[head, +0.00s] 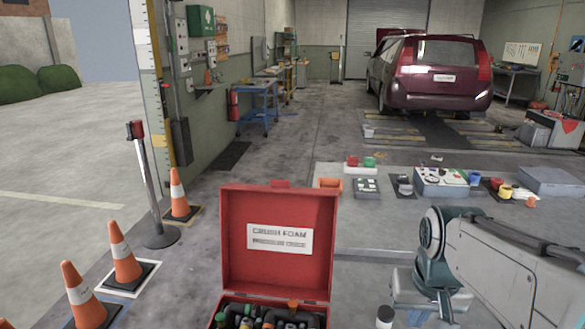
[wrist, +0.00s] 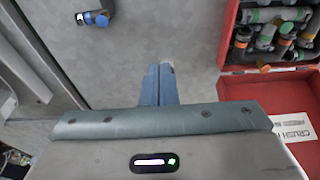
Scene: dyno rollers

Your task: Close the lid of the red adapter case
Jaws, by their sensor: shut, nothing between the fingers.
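The red adapter case (head: 227,302) stands open at the bottom centre of the head view, cut off by the picture's lower edge. Its red lid (head: 280,273) stands upright at the far side, with a white label facing me. Several dark, green and orange-marked adapters lie in the case. In the wrist view the case (wrist: 226,50) is at the upper right, and part of the lid (wrist: 305,155) with its label shows at the lower right. My gripper (wrist: 161,68) is shut and empty, beside the case and apart from it. My arm is right of the case in the head view.
Orange cones (head: 123,262) and a post (head: 148,190) stand at the left. A low surface behind holds coloured parts and a tray (head: 440,184). A maroon car (head: 430,75) is farther back.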

